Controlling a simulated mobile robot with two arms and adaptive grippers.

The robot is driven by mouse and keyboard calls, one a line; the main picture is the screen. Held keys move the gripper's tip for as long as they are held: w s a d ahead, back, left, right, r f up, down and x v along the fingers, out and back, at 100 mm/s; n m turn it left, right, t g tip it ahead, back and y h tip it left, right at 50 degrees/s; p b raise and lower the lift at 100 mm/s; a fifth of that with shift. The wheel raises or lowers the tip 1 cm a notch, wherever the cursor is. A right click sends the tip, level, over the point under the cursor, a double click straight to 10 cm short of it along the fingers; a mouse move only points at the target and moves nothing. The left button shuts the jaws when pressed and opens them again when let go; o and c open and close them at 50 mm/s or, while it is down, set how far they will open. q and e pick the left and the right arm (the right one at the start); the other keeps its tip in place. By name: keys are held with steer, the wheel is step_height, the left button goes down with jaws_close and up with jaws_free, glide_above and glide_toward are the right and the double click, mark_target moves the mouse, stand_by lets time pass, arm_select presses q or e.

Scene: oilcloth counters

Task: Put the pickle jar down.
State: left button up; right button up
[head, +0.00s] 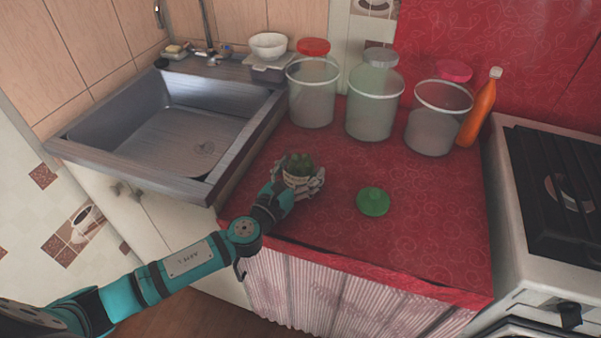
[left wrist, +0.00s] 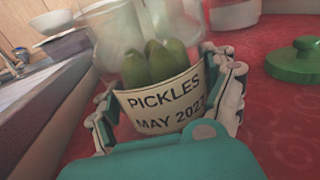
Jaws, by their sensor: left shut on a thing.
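The pickle jar (head: 301,174) is clear, with green pickles inside and a cream label. In the left wrist view the jar's label (left wrist: 163,101) reads "PICKLES MAY 2027" or similar, and the jar looks upright. My left gripper (head: 298,186) is shut around the jar, fingers on both sides, over the left part of the red counter (head: 340,222). I cannot tell whether the jar's base touches the cloth. A green lid (head: 373,201) lies on the counter to the right of the jar. My right gripper is not in view.
Clear bins (head: 313,95), (head: 374,105), (head: 436,120) stand along the back, beside an orange bottle (head: 478,108). A metal sink (head: 235,160) is at the left and a stove (head: 507,200) at the right. The counter around the green lid is clear.

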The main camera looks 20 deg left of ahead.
mark_target(291, 181)
arm_select(q)
steer(key=shift+r, duration=0.2)
steer(key=shift+f, duration=0.15)
steer(key=o, duration=1.5)
steer(key=shift+s+f, duration=0.1)
steer(key=shift+o, duration=0.2)
steer(key=shift+r, duration=0.3)
steer(key=v, duration=0.7)
steer(key=shift+s+f, duration=0.15)
steer(key=shift+s, duration=0.1)
